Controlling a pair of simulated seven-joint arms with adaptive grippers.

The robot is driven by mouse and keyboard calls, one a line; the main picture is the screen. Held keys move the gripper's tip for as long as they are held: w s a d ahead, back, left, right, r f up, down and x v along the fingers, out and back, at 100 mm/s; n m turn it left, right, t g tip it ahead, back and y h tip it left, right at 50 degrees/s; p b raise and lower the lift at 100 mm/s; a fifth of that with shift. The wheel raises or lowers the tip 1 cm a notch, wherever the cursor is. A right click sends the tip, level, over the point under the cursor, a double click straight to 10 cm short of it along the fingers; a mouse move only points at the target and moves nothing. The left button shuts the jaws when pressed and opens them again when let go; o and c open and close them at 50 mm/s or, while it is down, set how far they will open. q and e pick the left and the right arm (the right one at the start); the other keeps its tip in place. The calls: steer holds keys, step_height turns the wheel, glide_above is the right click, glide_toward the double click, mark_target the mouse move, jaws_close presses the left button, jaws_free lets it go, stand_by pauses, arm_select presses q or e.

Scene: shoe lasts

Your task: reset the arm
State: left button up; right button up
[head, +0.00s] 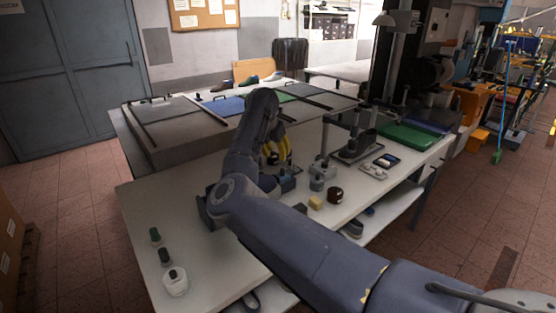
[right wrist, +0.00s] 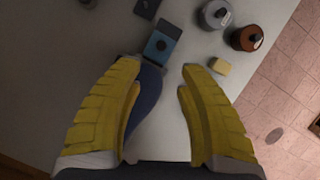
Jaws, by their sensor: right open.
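My right gripper (head: 282,155) is over the white table, partly hidden behind my own arm in the head view. In the right wrist view its two yellow fingers (right wrist: 160,68) are spread wide with a gap between the tips. A dark blue curved piece (right wrist: 150,82) shows between and below the fingers, partly covered by the left one; I cannot tell exactly what it is. A blue-faced block (right wrist: 160,46) sits just beyond the tips, apart from them. The gripper holds nothing that I can see. My left gripper is not in view.
A yellow block (head: 315,203), a brown jar (head: 335,195) and a grey jar (head: 317,184) stand right of the gripper. A raised grey panel bench (head: 180,146) is behind. The table's left middle is clear.

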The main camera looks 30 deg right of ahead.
steer(key=shift+s+a+r, duration=0.15)
steer(key=shift+r, duration=0.3)
